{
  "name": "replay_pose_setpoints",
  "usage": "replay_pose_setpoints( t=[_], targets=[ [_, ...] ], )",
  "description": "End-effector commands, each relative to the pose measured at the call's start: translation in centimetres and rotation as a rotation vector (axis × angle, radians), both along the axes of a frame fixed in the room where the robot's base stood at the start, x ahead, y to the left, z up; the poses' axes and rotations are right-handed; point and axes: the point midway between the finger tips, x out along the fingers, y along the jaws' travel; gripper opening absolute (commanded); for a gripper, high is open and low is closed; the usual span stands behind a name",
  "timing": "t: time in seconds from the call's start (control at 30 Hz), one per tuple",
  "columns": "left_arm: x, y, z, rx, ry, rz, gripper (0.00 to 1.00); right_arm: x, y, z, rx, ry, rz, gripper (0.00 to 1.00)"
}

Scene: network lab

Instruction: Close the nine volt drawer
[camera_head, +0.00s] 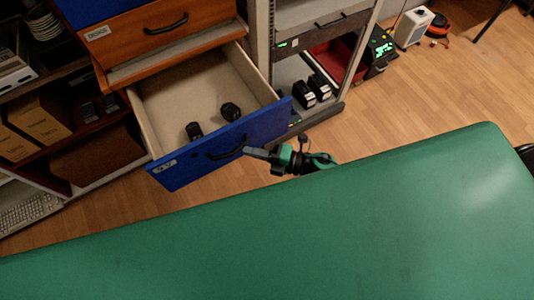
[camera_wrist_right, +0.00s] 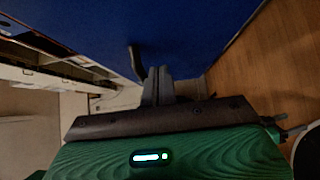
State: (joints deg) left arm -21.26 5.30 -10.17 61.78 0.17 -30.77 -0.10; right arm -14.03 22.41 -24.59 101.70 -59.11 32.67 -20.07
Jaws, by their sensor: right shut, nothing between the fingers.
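The nine volt drawer (camera_head: 185,164) is pulled open in the head view, with a blue front, a small label and a dark handle (camera_head: 226,153). Two dark objects (camera_head: 230,111) lie on its pale floor. My right gripper (camera_head: 246,152) is shut and empty, its fingertips at the outer side of the blue front by the handle's right end. I cannot tell whether they touch. In the right wrist view the shut fingers (camera_wrist_right: 158,80) point at the blue front (camera_wrist_right: 205,35), with the handle (camera_wrist_right: 135,62) just left of them. My left gripper is out of view.
An orange-brown drawer (camera_head: 165,30) sits above. A metal rack (camera_head: 262,35) stands to the right, and shelves with boxes (camera_head: 35,120) to the left. A large smooth green surface (camera_head: 330,235) fills the foreground.

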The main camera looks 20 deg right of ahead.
Motion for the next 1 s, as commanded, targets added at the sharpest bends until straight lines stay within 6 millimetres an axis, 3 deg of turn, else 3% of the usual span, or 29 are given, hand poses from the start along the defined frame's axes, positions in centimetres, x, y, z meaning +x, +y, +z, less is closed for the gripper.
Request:
replay_pose_setpoints(
  t=[0.2,0.73,0.87,1.0],
  targets=[
    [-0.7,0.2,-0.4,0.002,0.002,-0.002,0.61,1.6,0.4,0.0,0.001,0.001,0.000,0.00],
    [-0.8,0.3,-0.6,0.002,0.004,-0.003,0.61,2.2,0.5,0.0,0.000,0.000,0.000,0.00],
    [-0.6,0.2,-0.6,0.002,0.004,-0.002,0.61,3.6,0.8,0.0,0.000,-0.002,-0.001,0.00],
    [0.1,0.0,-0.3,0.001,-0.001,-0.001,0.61,6.2,1.4,0.0,0.000,-0.004,-0.002,0.00]
  ],
)
